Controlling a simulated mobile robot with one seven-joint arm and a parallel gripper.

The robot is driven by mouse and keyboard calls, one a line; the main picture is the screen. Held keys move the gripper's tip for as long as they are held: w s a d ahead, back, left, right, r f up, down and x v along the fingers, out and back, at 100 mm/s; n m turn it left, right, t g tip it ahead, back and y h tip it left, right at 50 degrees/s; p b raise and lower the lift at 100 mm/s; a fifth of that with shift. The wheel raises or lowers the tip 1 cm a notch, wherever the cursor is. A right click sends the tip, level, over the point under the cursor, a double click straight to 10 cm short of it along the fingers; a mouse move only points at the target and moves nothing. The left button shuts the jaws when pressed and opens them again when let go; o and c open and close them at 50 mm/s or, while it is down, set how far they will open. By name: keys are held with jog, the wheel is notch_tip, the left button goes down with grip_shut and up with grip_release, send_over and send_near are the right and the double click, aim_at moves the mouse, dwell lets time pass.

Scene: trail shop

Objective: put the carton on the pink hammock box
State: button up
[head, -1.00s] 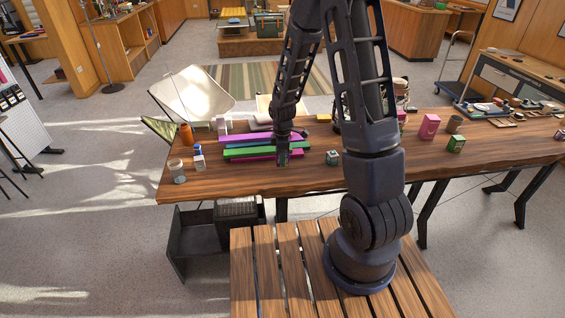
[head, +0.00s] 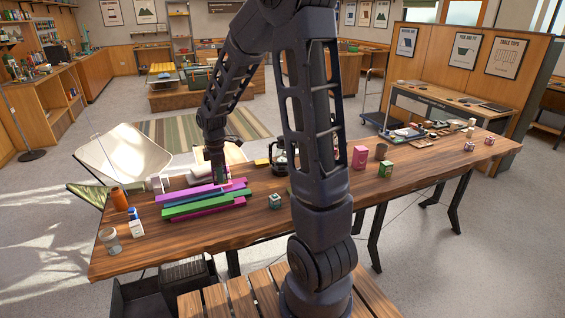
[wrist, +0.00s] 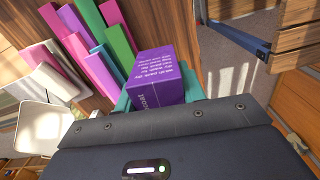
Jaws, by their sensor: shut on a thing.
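My gripper (wrist: 158,98) is shut on a purple carton (wrist: 158,75) with white print, seen in the wrist view between the teal fingertips. In the head view my gripper (head: 217,178) is over the back of a group of long boxes on the table, and the carton is not clearly visible there. The group includes a magenta-pink box (head: 207,211) at the front, a green box (head: 190,207) and a purple-pink box (head: 188,194). In the wrist view several long pink boxes (wrist: 97,72) lie left of the carton. I cannot tell which is the hammock box.
On the wooden table (head: 260,228) are a small teal box (head: 275,201), an upright pink box (head: 360,156), a green box (head: 386,169) and a dark kettle (head: 279,160). An orange bottle (head: 119,198) and a grey jar (head: 110,240) stand at the left. The front middle is clear.

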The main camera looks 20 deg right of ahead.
aim_at(361, 148)
jog(key=w+d+r+m, duration=0.4)
jog(key=w+d+m, duration=0.1)
jog(key=w+d, duration=0.9)
jog(key=w+d+r+m, duration=0.2)
jog(key=w+d, duration=0.2)
jog(key=d, duration=0.6)
jog(key=w+d+r+m, duration=0.15)
jog(key=w+d, duration=0.25)
jog(key=d, duration=0.6)
jog(key=d+m, duration=0.1)
jog(key=d, duration=0.6)
jog(key=d+r+m, duration=0.1)
jog(key=d+m, duration=0.1)
jog(key=d, duration=0.5)
jog(key=d+r+m, duration=0.1)
jog(key=d, duration=0.7)
jog(key=shift+s+r+m, duration=0.2)
jog(key=shift+s+m, duration=0.15)
jog(key=s+d+r+m, duration=0.15)
jog(key=s+d, duration=0.25)
jog(key=d, duration=0.6)
jog(key=s+d+r+m, duration=0.1)
jog(key=s+d+m, duration=0.15)
jog(key=d, duration=0.75)
jog(key=f, duration=2)
jog(key=shift+s, duration=0.4)
jog(key=shift+f, duration=0.15)
